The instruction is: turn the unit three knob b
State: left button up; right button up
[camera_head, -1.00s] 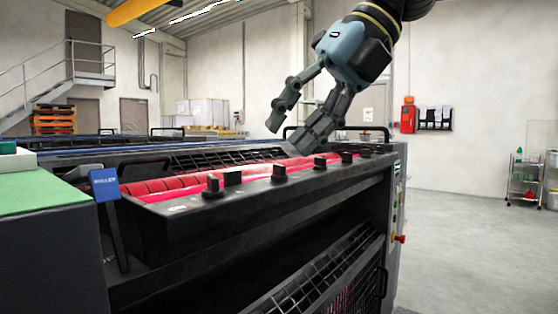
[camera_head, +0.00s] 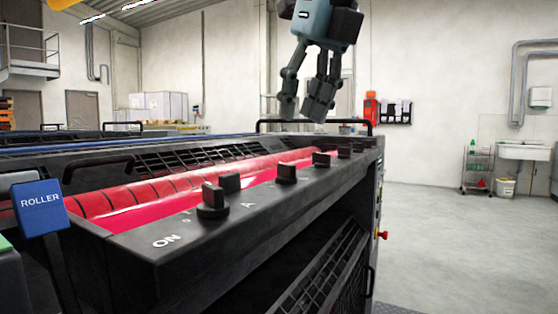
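The ink unit (camera_head: 180,262) is a long black machine in front of me with pink-red inked rollers (camera_head: 165,190). Several black knobs stand in a row on its top ledge. The nearest knob (camera_head: 212,201) is close to the printed "ON". A further knob (camera_head: 286,174) stands beyond the printed "A", and a smaller knob (camera_head: 321,159) lies farther along. I cannot read which one is labelled b. My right gripper (camera_head: 303,110) hangs from the top, fingers down, above the far part of the unit. Its fingers are apart with nothing between them. My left gripper is out of view.
A blue ROLLER sign (camera_head: 41,208) stands at the near left. A black handle (camera_head: 313,123) rises at the unit's far end, behind my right gripper. A red button (camera_head: 382,235) sticks out of the right side. Open floor (camera_head: 440,240) lies to the right.

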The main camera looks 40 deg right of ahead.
aim_at(286, 164)
jog(key=b+x, duration=0.1)
jog(key=x, duration=0.3)
jog(key=shift+s+f, duration=0.1)
jog(key=shift+s, duration=0.05)
jog(key=b+x, duration=0.1)
jog(key=x, duration=0.3)
jog(key=shift+w+f, duration=0.3)
jog(key=shift+f, duration=0.05)
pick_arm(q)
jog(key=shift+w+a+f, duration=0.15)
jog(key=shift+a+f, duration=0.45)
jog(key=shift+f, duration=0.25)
pick_arm(e)
jog(key=shift+s, duration=0.1)
grip_shut()
